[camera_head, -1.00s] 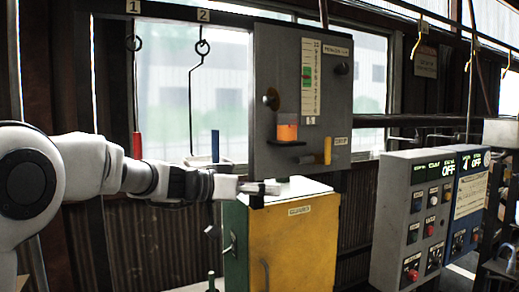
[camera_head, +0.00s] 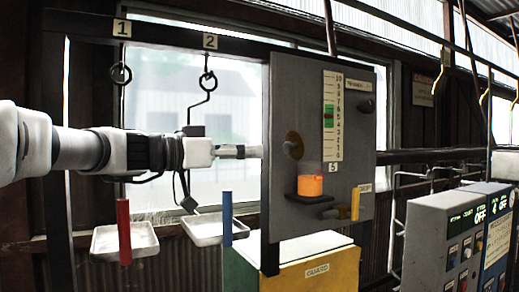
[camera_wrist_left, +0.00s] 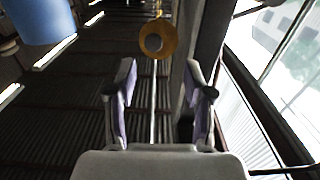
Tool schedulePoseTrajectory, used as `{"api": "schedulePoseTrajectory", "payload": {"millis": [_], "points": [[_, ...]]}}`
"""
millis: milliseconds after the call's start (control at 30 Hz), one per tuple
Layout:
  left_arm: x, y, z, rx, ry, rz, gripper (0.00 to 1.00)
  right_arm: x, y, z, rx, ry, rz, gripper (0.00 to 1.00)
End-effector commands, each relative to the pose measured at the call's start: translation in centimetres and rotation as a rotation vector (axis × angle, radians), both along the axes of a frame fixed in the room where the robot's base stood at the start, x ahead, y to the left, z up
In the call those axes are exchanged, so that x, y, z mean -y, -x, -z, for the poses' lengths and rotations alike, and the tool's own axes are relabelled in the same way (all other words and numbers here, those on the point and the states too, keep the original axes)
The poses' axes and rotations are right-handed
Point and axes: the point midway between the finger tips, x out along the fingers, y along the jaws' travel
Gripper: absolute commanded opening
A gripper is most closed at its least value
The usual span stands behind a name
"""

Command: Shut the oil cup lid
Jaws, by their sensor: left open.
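A yellow handle (camera_head: 355,203) sticks out right of the cup. White trays with a red handle (camera_head: 124,230) and a blue handle (camera_head: 227,220) hang below the left arm. A yellow cabinet (camera_head: 320,275) stands below, control boxes (camera_head: 445,235) at right.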

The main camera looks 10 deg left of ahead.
Motion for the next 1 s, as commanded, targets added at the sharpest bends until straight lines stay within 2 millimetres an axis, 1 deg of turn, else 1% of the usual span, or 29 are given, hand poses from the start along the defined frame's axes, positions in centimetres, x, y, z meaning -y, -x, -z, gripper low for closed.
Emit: {"api": "schedulePoseTrajectory", "payload": {"millis": [67,167,400,500,633,833,867,900,967,1000], "points": [[0.1,0.0,-0.1,0.001,-0.001,0.001,0.52,0.0,0.0,-0.1,-0.001,0.0,0.0,0.4],[0.8,-0.5,-0.4,0.0,-0.003,0.001,0.52,0.0,0.0,-0.9,-0.001,0.0,0.001,0.4],[4.4,-3.2,-0.6,-0.003,-0.003,0.002,0.52,0.0,0.0,-4.3,-0.002,0.0,0.001,0.4],[5.6,-4.1,-0.5,-0.002,-0.002,0.001,0.52,0.0,0.0,-5.2,-0.001,0.0,0.001,0.4],[6.3,-4.6,-0.1,-0.001,-0.001,0.001,0.52,0.0,0.0,-5.4,-0.001,0.0,0.001,0.4],[6.4,-4.6,0.0,0.001,-0.001,0.0,0.52,0.0,0.0,-5.3,-0.001,0.0,0.001,0.4],[6.4,-4.6,0.0,0.001,-0.001,0.0,0.42,0.0,0.0,-5.3,-0.001,0.0,0.001,0.4],[6.4,-4.6,0.0,0.001,-0.001,0.001,0.27,0.0,0.0,-5.3,-0.001,0.0,0.001,0.4],[6.4,-4.6,0.0,0.0,-0.001,0.0,0.06,0.0,0.0,-5.3,-0.002,0.0,0.001,0.4],[6.4,-4.6,0.0,0.0,-0.001,0.001,0.0,0.0,0.0,-5.3,-0.002,0.0,0.001,0.4]]}}
